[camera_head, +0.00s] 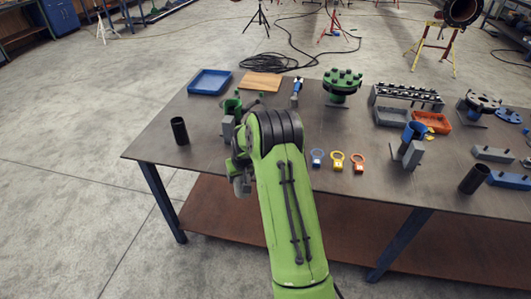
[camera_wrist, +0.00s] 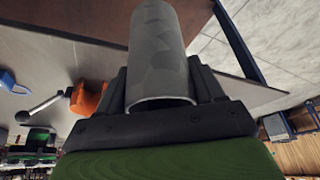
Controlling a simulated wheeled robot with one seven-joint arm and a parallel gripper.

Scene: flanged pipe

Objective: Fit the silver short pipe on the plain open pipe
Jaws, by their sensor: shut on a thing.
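In the wrist view my gripper (camera_wrist: 160,88) is shut on the silver short pipe (camera_wrist: 157,45), with one dark finger on each side. A dark upright pipe (camera_head: 180,131) stands at the table's left end, and a similar one (camera_head: 474,179) stands near the front right. I cannot tell which is the plain open pipe.
An orange part (camera_wrist: 88,100) shows left of the pipe in the wrist view.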

